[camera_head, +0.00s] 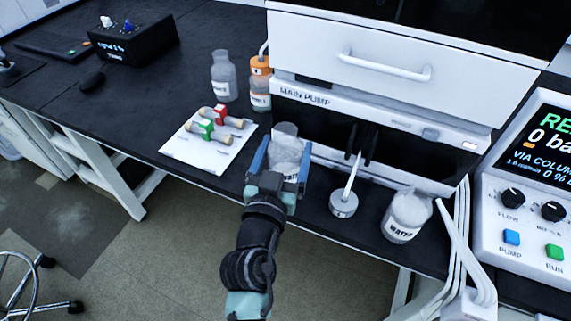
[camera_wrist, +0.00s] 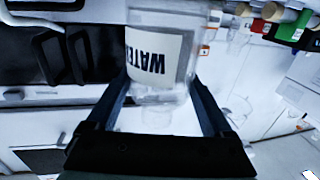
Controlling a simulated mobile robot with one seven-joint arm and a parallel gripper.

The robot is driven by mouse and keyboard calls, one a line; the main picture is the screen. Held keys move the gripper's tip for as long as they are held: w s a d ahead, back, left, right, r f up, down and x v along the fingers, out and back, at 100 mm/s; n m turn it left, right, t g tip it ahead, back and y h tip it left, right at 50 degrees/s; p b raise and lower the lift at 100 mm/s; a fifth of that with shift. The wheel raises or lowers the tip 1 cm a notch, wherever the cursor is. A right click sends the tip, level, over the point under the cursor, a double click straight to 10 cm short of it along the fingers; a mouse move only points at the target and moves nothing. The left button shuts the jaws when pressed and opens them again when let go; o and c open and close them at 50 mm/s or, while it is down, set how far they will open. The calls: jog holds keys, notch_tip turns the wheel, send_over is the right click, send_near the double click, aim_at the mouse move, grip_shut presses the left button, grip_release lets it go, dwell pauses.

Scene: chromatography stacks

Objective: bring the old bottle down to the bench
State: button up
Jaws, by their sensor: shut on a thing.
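My gripper (camera_head: 281,158) is shut on a clear bottle (camera_head: 287,143), with one blue finger on each side of it. In the wrist view the held bottle (camera_wrist: 160,50) has a white label reading WATER, which appears upside down there. The bottle is in front of the main pump unit, near the front edge of the black bench (camera_head: 190,60). I cannot tell whether its base touches the bench. Another bottle labelled WATER (camera_head: 407,214) stands on the bench to the right.
The main pump (camera_head: 306,98) stands behind my gripper. A round white cap with a tube (camera_head: 344,203) is right of it. A white mat (camera_head: 178,148) with red and green fittings lies left. A clear bottle (camera_head: 223,76) and an orange-capped bottle (camera_head: 260,92) stand behind. A control box (camera_head: 520,225) is right.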

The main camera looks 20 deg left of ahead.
jog(key=shift+f+b, duration=0.3)
jog(key=shift+f, duration=0.9)
jog(key=shift+f, duration=0.1)
jog(key=shift+f+b, duration=0.15)
jog(key=shift+b, duration=0.15)
jog(key=o, duration=1.4)
jog(key=shift+c, duration=0.2)
